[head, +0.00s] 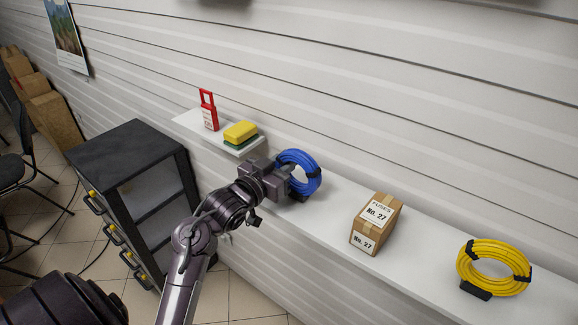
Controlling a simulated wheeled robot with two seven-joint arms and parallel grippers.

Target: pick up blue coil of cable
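The blue coil of cable (312,167) is at the left end of the long white shelf, by the wall. It is a ring of several turns with black ties, and it looks tilted up. My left gripper (287,182) is at the coil's left side and covers part of it. The fingers are small and dark against the coil, so I cannot tell whether they are open or closed on it. My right gripper is not in view.
The long white shelf (428,268) also holds a cardboard fuse box (377,224) and a yellow coil (480,251). A small shelf (188,122) bears a red tag-like object (209,111) and a yellow-green sponge (240,133). A dark drawer cabinet (125,152) stands left.

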